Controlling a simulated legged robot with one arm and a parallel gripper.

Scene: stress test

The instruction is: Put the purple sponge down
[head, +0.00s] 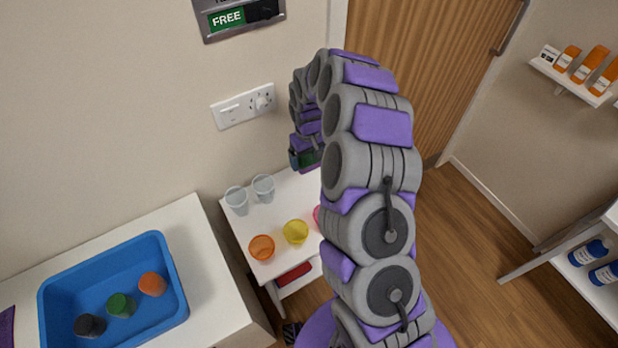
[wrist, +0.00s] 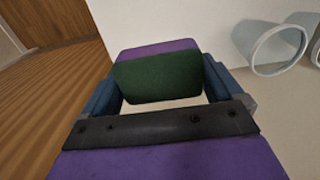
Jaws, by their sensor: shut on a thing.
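The purple sponge (wrist: 157,46) has a dark green face (wrist: 155,78) and sits between the blue fingers of my gripper (wrist: 158,82) in the wrist view. The fingers are shut on its two sides. In the head view my gripper (head: 304,159) hangs at the end of my bent arm, above the back of a small white table (head: 272,216). A green part of the sponge (head: 308,160) shows there; the rest is hidden by the gripper and arm. I see no contact between the sponge and the table.
Two clear cups (head: 236,201) stand on the table's left back. An orange cup (head: 261,248), a yellow cup (head: 295,232) and a partly hidden pink cup (head: 317,216) stand in front. A blue tray (head: 168,262) holds three small objects on the left counter. A wall socket (head: 244,106) is behind.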

